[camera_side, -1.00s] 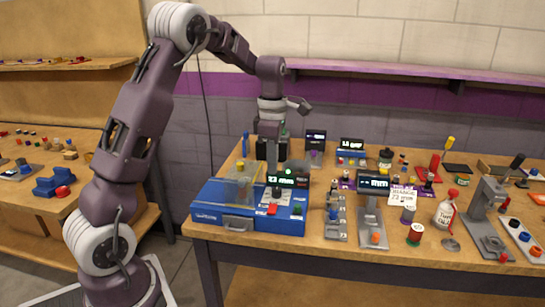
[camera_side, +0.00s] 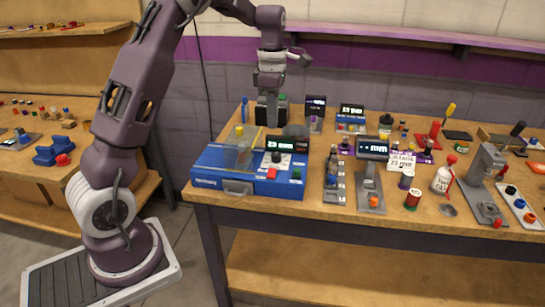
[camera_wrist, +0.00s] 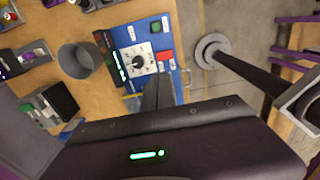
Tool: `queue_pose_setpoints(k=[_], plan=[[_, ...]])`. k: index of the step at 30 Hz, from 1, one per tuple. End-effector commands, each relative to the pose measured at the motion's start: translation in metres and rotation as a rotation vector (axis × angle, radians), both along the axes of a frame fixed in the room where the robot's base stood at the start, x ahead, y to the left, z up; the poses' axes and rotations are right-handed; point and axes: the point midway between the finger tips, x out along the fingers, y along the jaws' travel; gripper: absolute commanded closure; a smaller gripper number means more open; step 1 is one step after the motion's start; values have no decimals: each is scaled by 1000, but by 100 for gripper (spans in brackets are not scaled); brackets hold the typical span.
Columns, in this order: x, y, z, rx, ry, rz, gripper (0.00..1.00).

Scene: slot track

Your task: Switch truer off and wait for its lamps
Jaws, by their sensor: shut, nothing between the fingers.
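The truer (camera_side: 215,181) appears to be the blue box machine at the table's left front, with a clear guard (camera_side: 238,150), a lit display (camera_side: 287,143) reading about 23 mm, a red button (camera_side: 272,173) and a green button (camera_side: 297,174). My gripper (camera_side: 272,122) is shut and empty above the machine's back. In the wrist view its fingertips (camera_wrist: 157,78) overlap the panel near the dial; contact cannot be told. I cannot make out separate lamps clearly.
A grey cup (camera_wrist: 78,60) stands beside the machine. A scale-like stand (camera_side: 370,185) with a display, a thread spool (camera_side: 412,199) and a white bottle (camera_side: 443,176) stand to the right. A purple shelf (camera_side: 400,43) runs along the wall behind.

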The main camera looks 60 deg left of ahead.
Motion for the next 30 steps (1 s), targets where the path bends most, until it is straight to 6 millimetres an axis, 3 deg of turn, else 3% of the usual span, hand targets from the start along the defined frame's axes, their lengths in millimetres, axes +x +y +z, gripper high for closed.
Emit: queue_pose_setpoints(k=[5, 18, 24, 30], plan=[[-1, -1, -24, -3, 4, 0, 100], [-1, 0, -117, -2, 4, 1, 100], [-1, 0, -137, -1, 2, 1, 100], [0, 0, -139, 0, 0, 0, 100]])
